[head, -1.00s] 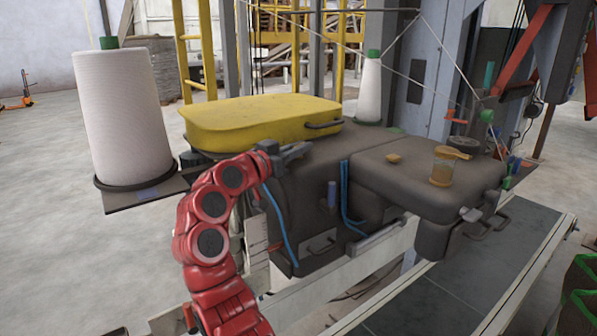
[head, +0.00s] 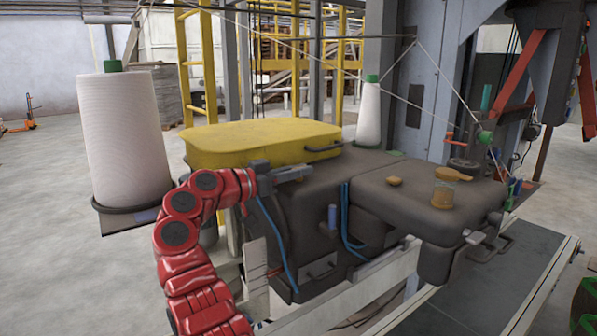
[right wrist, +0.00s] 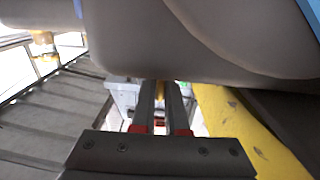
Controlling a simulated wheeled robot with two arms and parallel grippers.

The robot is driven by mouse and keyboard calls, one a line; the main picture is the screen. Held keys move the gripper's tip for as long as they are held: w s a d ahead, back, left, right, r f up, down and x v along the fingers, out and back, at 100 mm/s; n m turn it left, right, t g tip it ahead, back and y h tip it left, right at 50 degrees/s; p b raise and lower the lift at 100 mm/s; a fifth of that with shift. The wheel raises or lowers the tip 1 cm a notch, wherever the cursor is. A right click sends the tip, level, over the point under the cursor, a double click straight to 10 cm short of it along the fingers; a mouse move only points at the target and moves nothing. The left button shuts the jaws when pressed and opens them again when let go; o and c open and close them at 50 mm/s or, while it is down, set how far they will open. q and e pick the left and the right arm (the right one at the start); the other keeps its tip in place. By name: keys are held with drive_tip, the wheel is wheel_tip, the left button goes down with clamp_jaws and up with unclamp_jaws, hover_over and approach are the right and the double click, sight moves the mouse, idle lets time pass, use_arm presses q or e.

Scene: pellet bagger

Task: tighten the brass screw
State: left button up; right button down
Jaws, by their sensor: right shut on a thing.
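My right gripper (head: 300,173), on the red arm, is at the front edge of the yellow cover (head: 262,143) on the dark machine body (head: 305,205). In the right wrist view its two fingers (right wrist: 160,100) are close together. A small brass-yellow thing (right wrist: 160,88) shows between the fingertips, and the gripper is shut on it. It looks like the brass screw, but most of it is hidden by the fingers and the grey housing above. In the head view I cannot make out the screw. My left gripper is not in view.
A large white thread cone (head: 122,140) stands at left and a smaller one (head: 369,115) behind. A conveyor (head: 485,275) runs at lower right.

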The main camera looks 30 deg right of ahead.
drive_tip(key=c, duration=0.9)
unclamp_jaws()
drive_tip(key=shift+d, duration=0.1)
drive_tip(key=shift+c, duration=0.2)
drive_tip(key=s+a, duration=0.2)
drive_tip(key=a, duration=1.5)
drive_tip(key=shift+a, duration=0.2)
drive_tip(key=shift+s, duration=0.1)
